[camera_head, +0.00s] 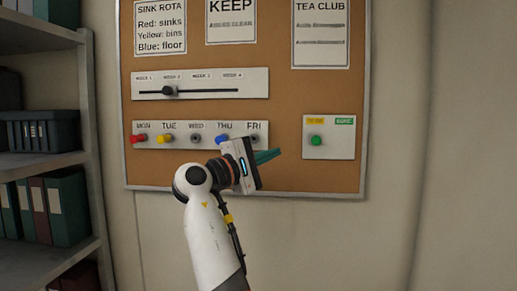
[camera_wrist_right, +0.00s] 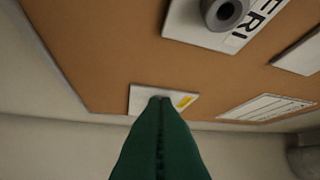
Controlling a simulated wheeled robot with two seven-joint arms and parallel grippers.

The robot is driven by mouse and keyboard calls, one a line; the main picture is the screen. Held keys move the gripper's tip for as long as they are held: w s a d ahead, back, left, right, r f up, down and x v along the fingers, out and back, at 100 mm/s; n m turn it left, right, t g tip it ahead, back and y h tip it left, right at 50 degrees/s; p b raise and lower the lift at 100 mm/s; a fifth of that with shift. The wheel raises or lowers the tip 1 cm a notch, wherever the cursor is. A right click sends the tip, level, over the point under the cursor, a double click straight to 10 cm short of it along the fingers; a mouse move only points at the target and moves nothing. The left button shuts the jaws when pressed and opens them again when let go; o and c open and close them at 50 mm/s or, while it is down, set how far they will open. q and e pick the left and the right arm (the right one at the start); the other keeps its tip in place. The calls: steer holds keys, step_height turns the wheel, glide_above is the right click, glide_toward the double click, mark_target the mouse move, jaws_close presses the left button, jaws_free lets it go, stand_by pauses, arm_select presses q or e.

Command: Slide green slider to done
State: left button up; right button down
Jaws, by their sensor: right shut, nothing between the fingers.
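The green slider (camera_head: 316,140) is a round green knob on a small white panel (camera_head: 342,146) at the right of the cork board. It sits at the left side of the panel, below the yellow label (camera_head: 315,121); the green label (camera_head: 344,121) is to its right. My right gripper (camera_head: 276,154) is shut and empty, left of the panel and apart from the knob in the picture. In the right wrist view its green fingers (camera_wrist_right: 160,110) point toward the white panel (camera_wrist_right: 140,98) and hide the knob and part of the panel. My left gripper is out of view.
A panel of colored weekday knobs (camera_head: 180,143) is partly behind my right gripper. A week slider panel (camera_head: 200,83) is above it. Paper notices (camera_head: 320,52) hang at the top of the board. A shelf (camera_head: 50,160) with binders stands at the left.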

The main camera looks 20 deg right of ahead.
mark_target(316, 140)
steer(key=p+x, duration=0.2)
steer(key=x, duration=0.2)
steer(key=shift+r, duration=0.2)
steer(key=shift+s+d+r+p, duration=0.15)
steer(key=shift+s+d+p, duration=0.2)
steer(key=shift+d, duration=0.2)
steer(key=shift+s+d+r+p, duration=0.1)
steer(key=shift+s+d+p, duration=0.1)
steer(key=shift+d+p, duration=0.3)
steer(key=shift+s+d+r, duration=0.1)
steer(key=shift+s+d, duration=0.3)
steer(key=shift+d, duration=0.15)
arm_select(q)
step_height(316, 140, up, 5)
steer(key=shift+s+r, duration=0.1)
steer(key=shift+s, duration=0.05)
arm_select(e)
steer(key=shift+d, duration=0.1)
steer(key=s+d, duration=0.1)
steer(key=d, duration=0.1)
steer(key=s+d+b, duration=0.1)
steer(key=d, duration=0.1)
steer(key=s+d, duration=0.2)
steer(key=shift+d, duration=0.25)
steer(key=shift+w+a, duration=0.1)
steer(key=shift+a, duration=0.05)
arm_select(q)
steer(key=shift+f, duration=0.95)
